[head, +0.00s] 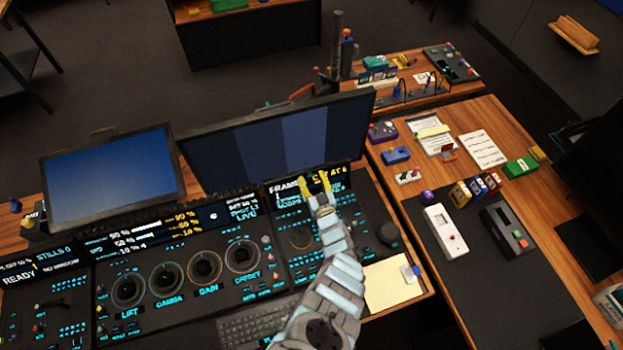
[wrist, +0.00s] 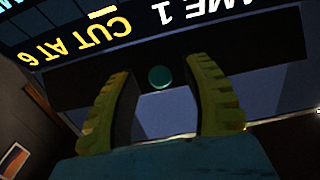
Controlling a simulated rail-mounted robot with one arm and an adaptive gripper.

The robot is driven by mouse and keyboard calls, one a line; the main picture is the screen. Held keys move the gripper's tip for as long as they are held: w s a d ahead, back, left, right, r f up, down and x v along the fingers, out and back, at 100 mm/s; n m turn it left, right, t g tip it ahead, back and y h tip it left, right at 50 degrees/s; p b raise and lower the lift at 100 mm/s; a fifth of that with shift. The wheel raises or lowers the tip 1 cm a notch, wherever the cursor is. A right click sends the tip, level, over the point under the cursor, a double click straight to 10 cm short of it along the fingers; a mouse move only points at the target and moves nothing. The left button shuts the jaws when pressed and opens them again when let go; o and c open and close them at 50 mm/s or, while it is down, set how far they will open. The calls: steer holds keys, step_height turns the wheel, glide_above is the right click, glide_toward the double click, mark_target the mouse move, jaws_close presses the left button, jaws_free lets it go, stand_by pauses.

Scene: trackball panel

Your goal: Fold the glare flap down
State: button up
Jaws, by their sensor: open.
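My gripper (head: 315,177) is at the top edge of the right-hand panel, in front of the large monitor. In the wrist view its yellow ribbed fingers (wrist: 158,72) are apart, with nothing gripped. A dark flat strip (wrist: 225,58), which looks like the glare flap, runs across behind the fingertips, along the lit display. A round teal knob or dot (wrist: 160,77) on it shows between the fingers. I cannot tell whether the fingers touch the strip. In the head view the gripper and the dark surroundings make the flap hard to pick out.
The large monitor (head: 280,135) stands close behind the gripper. The lit display (head: 290,194) reads "FRAME" and "CUT AT 6". A yellow sheet (head: 388,284) lies at right.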

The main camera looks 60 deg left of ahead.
jaws_close()
steer(key=shift+f, duration=0.15)
steer(key=shift+f+b, duration=0.3)
steer(key=shift+b, duration=0.45)
steer(key=shift+d+f+y+b, duration=0.2)
steer(key=shift+y+b, duration=0.4)
steer(key=shift+b, duration=0.5)
steer(key=shift+r, duration=0.2)
jaws_free()
steer(key=shift+a+r, duration=0.1)
